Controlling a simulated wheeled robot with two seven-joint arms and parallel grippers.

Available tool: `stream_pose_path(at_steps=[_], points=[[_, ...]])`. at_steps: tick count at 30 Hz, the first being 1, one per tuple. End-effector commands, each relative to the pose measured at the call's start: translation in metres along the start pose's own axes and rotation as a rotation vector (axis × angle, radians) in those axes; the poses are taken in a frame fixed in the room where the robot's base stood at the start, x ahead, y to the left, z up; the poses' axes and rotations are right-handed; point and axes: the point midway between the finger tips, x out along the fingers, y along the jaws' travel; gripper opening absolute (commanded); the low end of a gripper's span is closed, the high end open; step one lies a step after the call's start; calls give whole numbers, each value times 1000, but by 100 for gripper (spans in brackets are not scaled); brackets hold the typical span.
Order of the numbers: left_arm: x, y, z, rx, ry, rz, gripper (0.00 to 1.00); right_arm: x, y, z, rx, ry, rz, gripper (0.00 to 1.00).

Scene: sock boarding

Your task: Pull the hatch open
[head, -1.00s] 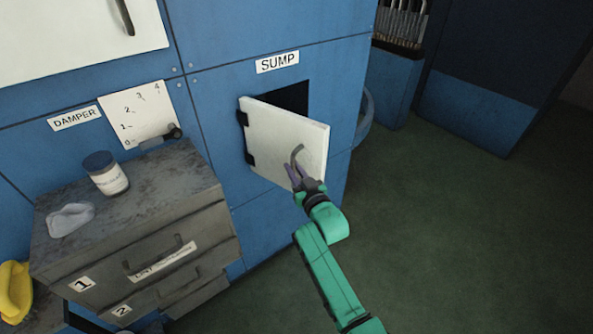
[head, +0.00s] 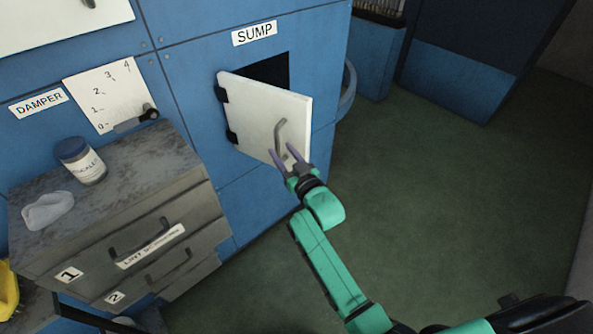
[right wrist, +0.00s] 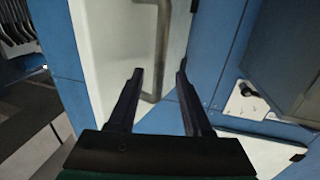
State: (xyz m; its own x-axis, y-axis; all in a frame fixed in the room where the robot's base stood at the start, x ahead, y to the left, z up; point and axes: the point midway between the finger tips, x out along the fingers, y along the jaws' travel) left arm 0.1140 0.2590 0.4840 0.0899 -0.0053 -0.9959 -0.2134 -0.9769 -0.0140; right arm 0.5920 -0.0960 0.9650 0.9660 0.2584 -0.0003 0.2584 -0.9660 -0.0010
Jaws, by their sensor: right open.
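The hatch (head: 255,112) is a white square door under the SUMP label, hinged at its left edge. It stands partly open, with a dark opening (head: 272,70) showing behind its top edge. Its grey bar handle (head: 281,135) is near the free right edge; the handle also shows in the right wrist view (right wrist: 162,40). My right gripper (head: 283,152) is open and empty at the handle's lower end. In the right wrist view its fingers (right wrist: 159,78) appear either side of the handle's lower end; contact cannot be told. My left gripper is not in view.
A grey drawer cabinet (head: 120,200) stands left of the hatch, with a jar (head: 80,162) and a pale lump (head: 48,210) on top. The DAMPER lever (head: 148,115) is on the wall above it. The green floor (head: 430,190) at right is clear.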

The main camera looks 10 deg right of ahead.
Motion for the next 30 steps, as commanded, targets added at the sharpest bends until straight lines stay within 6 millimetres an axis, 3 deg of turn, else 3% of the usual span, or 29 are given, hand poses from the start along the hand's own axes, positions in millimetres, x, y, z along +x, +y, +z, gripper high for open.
stream_pose_path(at_steps=[6, 9, 13, 20, 23, 24, 25, 28, 30], points=[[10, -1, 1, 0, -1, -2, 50, -64, -1, 4, -1, -4, -1, 50], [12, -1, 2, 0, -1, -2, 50, -86, -1, 3, 1, -3, -2, 50], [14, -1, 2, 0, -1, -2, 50, -100, -1, 1, 0, -1, -2, 50], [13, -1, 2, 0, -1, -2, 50, -102, -1, 0, 0, 0, -2, 50], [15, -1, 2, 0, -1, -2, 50, -102, 2, 3, 14, -2, -1, 19], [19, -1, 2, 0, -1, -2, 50, -101, 8, 8, 46, -8, 0, 4], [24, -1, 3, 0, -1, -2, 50, -100, 15, 14, 85, -14, 2, 0], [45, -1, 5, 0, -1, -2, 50, -96, 58, 39, 333, -42, 10, 0], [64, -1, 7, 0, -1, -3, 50, -90, 96, 50, 585, -61, 10, 0]])
